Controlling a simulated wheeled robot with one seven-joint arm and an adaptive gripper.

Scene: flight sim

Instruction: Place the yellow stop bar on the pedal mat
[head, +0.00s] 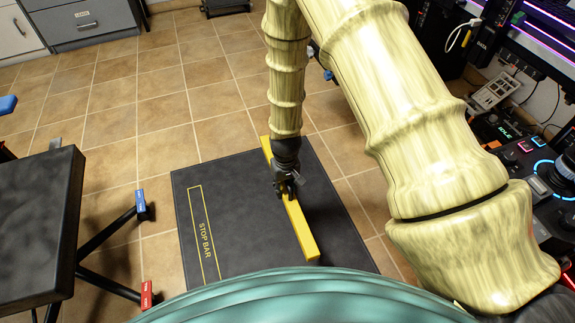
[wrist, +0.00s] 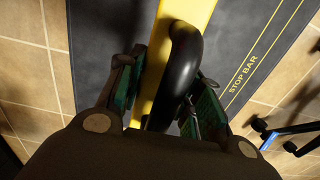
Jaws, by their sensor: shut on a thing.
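The yellow stop bar (head: 299,229) is a long bar that runs from far to near over the right part of the dark pedal mat (head: 245,185). In the wrist view the bar (wrist: 188,9) has a black arched handle (wrist: 184,60) on it. My gripper (head: 286,189) is shut on the bar at this handle, one finger on each side. I cannot tell whether the bar touches the mat or hangs just above it. A yellow outline labelled STOP BAR (head: 204,238) lies empty on the mat, left of the bar.
A black seat or bench (head: 40,220) on a dark frame stands at the left, with blue and red end caps. Control panels (head: 535,170) stand at the right. Grey drawers (head: 85,20) are at the back left. Tiled floor (head: 150,110) is clear behind the mat.

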